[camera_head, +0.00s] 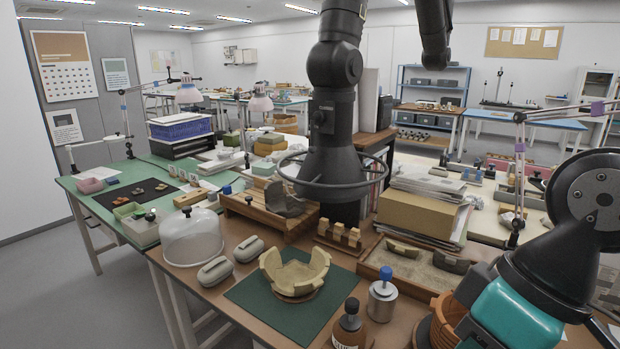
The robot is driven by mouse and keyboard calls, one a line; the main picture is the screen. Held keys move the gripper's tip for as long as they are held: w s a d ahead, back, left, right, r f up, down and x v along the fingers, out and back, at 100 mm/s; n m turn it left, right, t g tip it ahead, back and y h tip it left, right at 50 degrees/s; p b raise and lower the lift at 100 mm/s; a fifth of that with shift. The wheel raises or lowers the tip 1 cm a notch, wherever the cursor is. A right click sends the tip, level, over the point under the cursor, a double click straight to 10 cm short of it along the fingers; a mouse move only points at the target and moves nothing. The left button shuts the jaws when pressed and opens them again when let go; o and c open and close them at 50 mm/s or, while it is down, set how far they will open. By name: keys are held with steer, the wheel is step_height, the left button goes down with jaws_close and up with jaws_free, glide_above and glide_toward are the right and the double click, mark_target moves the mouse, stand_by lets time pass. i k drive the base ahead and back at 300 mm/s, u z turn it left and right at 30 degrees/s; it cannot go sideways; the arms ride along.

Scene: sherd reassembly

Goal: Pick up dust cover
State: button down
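The dust cover (192,238) is a clear dome with a dark knob on top.
A partly built pot (295,273) sits on a green mat (248,297), right of the two grey cases (215,271). A wooden rack (252,208) with a grey sherd stands close behind the dome. A brown bottle (350,325) and metal jar (382,299) stand at the front.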

mark_target(190, 236)
steer(key=u, duration=1.9)
steer(key=i, duration=3.1)
steer(key=z, duration=2.45)
